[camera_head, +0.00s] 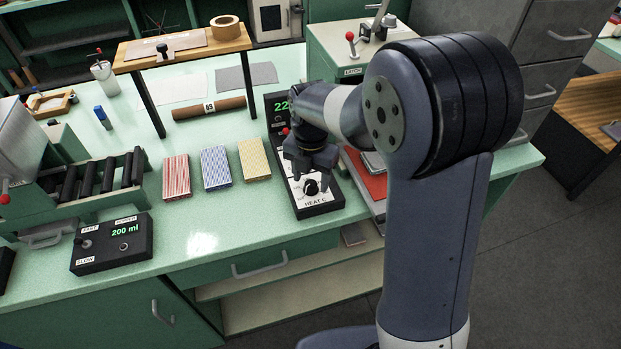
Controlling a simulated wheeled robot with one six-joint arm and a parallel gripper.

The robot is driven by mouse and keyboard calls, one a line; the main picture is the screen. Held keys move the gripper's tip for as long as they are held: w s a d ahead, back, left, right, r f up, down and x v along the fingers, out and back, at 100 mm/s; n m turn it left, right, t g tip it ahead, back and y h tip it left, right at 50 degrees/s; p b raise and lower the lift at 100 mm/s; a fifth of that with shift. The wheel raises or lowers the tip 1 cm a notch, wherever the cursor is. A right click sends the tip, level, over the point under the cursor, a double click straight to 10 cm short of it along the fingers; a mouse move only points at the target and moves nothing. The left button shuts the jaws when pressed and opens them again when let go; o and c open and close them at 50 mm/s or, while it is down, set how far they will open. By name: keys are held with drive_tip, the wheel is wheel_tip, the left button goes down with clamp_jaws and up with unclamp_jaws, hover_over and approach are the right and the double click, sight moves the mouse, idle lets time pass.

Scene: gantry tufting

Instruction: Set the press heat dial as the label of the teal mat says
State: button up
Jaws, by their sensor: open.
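The press heat dial (311,187) is a black knob on a white panel marked HEAT C, at the front of a black control box (326,209). A green display (280,106) at the box's far end starts with 22; my arm hides the rest. My gripper (309,173) is open and points down just above and behind the dial; I cannot tell whether it touches it. No teal mat or label of one can be made out.
Red, blue and yellow blocks (215,167) lie left of the box. A second control box (112,244) reads 200 ml at the front left. A red plate (369,181) is close on the right, partly behind my arm. A wooden shelf (184,47) stands behind.

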drive_tip(key=shift+f, duration=0.7)
drive_tip(key=shift+c, duration=0.5)
drive_tip(key=c, duration=0.9)
drive_tip(key=shift+o, duration=0.2)
